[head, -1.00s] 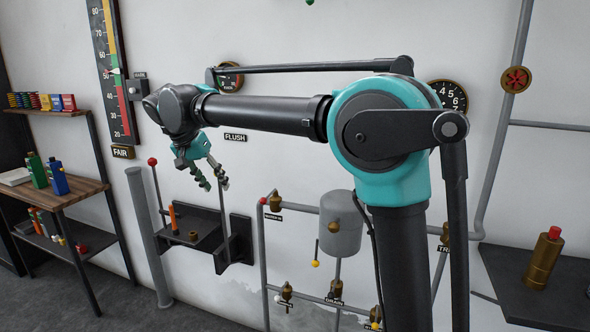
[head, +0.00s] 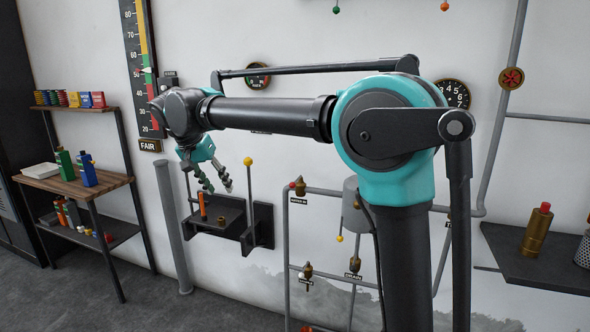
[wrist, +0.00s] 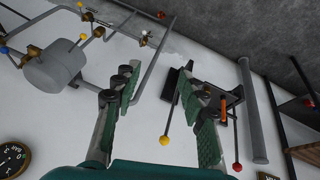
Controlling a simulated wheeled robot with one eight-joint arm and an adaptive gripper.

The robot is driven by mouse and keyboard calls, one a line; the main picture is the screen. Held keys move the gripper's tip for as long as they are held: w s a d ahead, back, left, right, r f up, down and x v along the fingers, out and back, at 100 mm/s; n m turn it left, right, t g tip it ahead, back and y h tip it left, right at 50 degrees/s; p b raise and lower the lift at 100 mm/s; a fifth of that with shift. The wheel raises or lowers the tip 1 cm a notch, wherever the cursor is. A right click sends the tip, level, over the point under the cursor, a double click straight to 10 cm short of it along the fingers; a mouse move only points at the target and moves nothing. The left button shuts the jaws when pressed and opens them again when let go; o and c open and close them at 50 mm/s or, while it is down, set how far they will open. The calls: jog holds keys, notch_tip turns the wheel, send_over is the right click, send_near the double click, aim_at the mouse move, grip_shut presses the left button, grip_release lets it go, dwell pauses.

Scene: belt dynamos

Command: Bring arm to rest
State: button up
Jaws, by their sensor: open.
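My arm is teal and black and reaches leftward across the head view, bent down at the wrist. My gripper (head: 218,187) hangs open and empty in front of the wall, overlapping a small black wall shelf (head: 212,229) in the picture. In the wrist view my gripper (wrist: 160,88) shows two green-padded fingers spread wide, with nothing between them but wall and part of the small shelf. No touch with anything is visible.
A wooden shelf unit (head: 112,183) with bottles stands at left, beside a grey post (head: 175,230). Pipes with valves and a grey tank (wrist: 55,70) are on the wall. A dark shelf (head: 500,262) with a brass bottle (head: 537,228) is at right. Floor (head: 110,290) is clear at lower left.

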jog(key=d+f+y, duration=0.1)
jog(key=d+f, duration=0.4)
jog(key=d, duration=0.3)
jog(key=s+d+f+n, duration=0.1)
jog(key=d+f, duration=0.4)
jog(key=d, duration=0.4)
jog(key=d+f+y, duration=0.1)
jog(key=d+f, duration=0.4)
jog(key=d, duration=0.3)
jog(key=s+d+f+n+y, duration=0.1)
jog(key=s+d+f, duration=1.4)
jog(key=shift+s+d, duration=0.35)
jog(key=shift+s, duration=0.05)
